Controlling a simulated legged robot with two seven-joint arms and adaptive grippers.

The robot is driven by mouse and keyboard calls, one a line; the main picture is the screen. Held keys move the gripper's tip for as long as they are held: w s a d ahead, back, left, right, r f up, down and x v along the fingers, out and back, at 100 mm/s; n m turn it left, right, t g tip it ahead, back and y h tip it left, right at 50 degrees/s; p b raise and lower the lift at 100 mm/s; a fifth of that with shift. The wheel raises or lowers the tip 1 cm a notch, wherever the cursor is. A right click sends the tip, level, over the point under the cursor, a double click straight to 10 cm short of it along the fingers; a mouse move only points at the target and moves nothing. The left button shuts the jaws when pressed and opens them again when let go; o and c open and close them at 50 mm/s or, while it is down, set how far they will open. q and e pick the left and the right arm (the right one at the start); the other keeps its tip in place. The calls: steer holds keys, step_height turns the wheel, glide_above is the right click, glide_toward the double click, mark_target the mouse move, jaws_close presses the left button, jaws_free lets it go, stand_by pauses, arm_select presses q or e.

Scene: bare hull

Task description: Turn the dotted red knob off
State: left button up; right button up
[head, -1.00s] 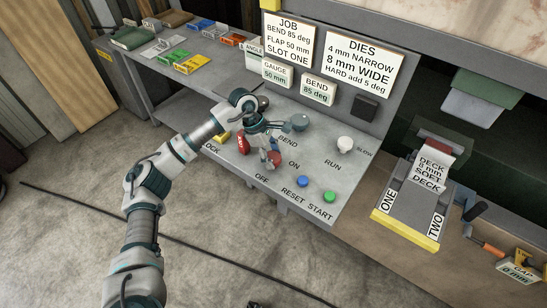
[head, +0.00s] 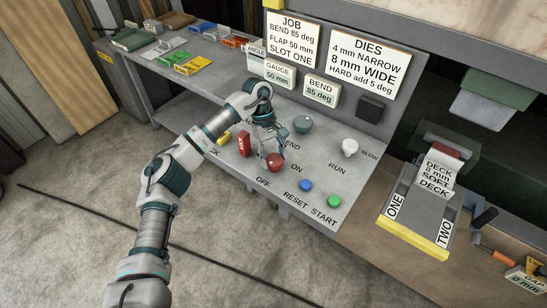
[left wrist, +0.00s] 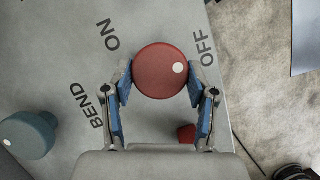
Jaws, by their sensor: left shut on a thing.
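The dotted red knob (head: 275,161) is a round red cap on the sloping grey panel, between the ON and OFF labels. In the left wrist view the knob (left wrist: 158,72) shows its white dot at the right side of the cap, on the side of OFF and away from ON. My left gripper (head: 268,150) reaches down over the panel to the knob. In the left wrist view its two blue-padded fingers (left wrist: 160,88) stand on either side of the knob, shut on it. My right gripper is not in view.
A teal knob (head: 303,124) by BEND, a white knob (head: 349,147) by RUN, and blue (head: 306,186) and green (head: 334,201) buttons share the panel. A red block (head: 244,144) stands close left of the gripper. The die deck (head: 416,207) lies further right.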

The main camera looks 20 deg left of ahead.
arm_select(q)
steer(key=shift+f, duration=0.1)
steer(key=shift+d, duration=0.1)
stand_by(0.3)
steer(key=o, duration=1.1)
steer(key=shift+o, duration=0.2)
steer(key=shift+r, duration=0.25)
steer(key=v, duration=1.1)
steer(key=shift+w+r, duration=0.2)
steer(key=shift+w, duration=0.05)
